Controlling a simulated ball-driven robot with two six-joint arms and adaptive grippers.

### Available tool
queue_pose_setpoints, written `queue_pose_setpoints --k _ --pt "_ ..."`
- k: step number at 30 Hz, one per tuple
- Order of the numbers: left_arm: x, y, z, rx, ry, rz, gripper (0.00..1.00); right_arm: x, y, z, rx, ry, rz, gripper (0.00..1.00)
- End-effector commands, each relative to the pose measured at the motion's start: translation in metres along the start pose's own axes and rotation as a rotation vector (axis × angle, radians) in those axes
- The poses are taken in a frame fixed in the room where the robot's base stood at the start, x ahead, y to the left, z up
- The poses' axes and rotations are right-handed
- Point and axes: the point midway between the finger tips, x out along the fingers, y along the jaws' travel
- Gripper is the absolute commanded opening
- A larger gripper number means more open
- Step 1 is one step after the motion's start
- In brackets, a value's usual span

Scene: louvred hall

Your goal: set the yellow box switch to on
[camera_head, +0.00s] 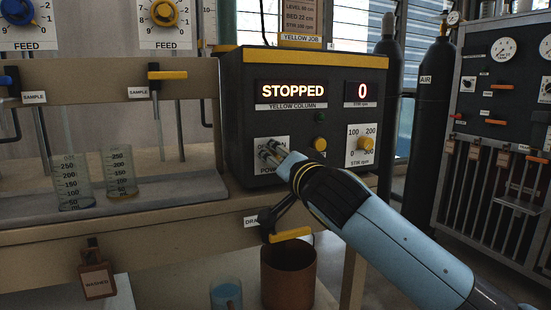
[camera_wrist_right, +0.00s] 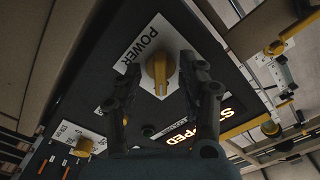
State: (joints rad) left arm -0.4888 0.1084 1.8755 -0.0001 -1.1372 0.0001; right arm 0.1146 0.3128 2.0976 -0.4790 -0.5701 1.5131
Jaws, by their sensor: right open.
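The yellow box is a dark control box with a yellow top edge (camera_head: 315,59) and a lit STOPPED display. Its POWER plate (camera_head: 262,144) is at the lower left of the front, largely covered by my gripper in the head view. In the wrist view the yellow switch knob (camera_wrist_right: 158,70) shows beside the word POWER, with a pale mark at its lower end in the picture. My right gripper (camera_head: 270,151) is open at this plate. In the wrist view its fingers (camera_wrist_right: 161,72) lie on either side of the knob; contact is unclear. My left gripper is out of view.
A yellow drain handle (camera_head: 289,234) sits below the box. Glass cylinders (camera_head: 121,172) stand on the left bench. A dark gas cylinder (camera_head: 430,120) stands at right.

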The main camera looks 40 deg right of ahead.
Motion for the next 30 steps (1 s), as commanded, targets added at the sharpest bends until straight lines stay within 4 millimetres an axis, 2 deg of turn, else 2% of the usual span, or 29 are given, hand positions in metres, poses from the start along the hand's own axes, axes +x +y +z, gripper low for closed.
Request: queue_pose_setpoints --k 4,18,30 --pt "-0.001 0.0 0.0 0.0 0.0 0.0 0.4 -0.009 0.0 0.0 -0.001 -0.001 0.0 0.4" --pt "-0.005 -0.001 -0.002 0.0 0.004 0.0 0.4 -0.066 0.0 0.0 -0.001 0.0 0.0 0.4" --pt "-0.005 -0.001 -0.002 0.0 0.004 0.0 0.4 -0.072 0.0 0.0 0.0 0.0 0.0 0.4"
